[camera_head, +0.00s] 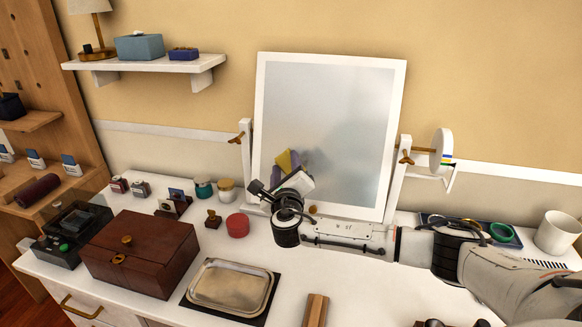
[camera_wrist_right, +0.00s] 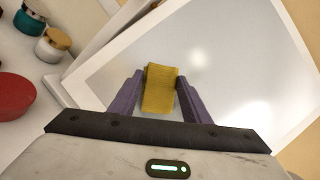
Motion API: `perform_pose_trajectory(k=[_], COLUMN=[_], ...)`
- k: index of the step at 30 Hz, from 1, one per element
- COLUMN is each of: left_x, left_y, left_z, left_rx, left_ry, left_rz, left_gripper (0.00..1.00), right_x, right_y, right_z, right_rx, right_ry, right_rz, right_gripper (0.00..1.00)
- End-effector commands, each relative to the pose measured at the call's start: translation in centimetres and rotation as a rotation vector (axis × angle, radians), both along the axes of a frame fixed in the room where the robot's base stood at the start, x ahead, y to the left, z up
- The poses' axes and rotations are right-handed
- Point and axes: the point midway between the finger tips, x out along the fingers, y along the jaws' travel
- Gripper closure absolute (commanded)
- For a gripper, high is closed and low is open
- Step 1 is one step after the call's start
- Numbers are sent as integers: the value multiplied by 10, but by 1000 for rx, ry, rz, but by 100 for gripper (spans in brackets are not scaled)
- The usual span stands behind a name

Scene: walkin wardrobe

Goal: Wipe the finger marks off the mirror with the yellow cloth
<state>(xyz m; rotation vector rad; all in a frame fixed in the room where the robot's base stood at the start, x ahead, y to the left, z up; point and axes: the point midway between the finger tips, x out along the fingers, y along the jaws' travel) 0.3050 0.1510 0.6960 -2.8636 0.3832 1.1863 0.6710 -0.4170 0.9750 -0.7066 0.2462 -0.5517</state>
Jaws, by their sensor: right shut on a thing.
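The mirror (camera_head: 345,115) is a tilting white-framed panel on a stand, at the centre of the head view; it fills much of the right wrist view (camera_wrist_right: 225,70). My right gripper (camera_head: 291,163) is in front of its lower left part. The gripper is shut on the yellow cloth (camera_head: 283,161), which shows between the two purple fingers in the right wrist view (camera_wrist_right: 159,92). I cannot tell whether the cloth touches the glass. A dim, darker patch shows in the glass right of the gripper; I cannot make out separate finger marks. My left gripper is not in view.
A brown box (camera_head: 140,252), a silver tray (camera_head: 230,287) and a red round container (camera_head: 237,225) stand on the white counter left of my right arm. Small jars are behind them. A white mug (camera_head: 557,232) stands at the right. A wall shelf (camera_head: 145,66) is upper left.

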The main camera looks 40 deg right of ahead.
Motion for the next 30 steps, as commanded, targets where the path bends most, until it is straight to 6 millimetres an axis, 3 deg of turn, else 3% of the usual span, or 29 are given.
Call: perform_pose_trajectory(k=[9,21,30], left_x=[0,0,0], left_y=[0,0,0], left_z=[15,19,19], left_rx=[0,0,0], left_ry=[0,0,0], left_rz=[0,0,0], left_gripper=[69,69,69], right_x=[1,-25,-34], right_y=[-6,-27,-34], right_z=[9,8,8], right_rx=[-2,-1,-2], right_ry=[-1,0,1], right_rz=[-1,-4,-3], right_gripper=[75,75,75])
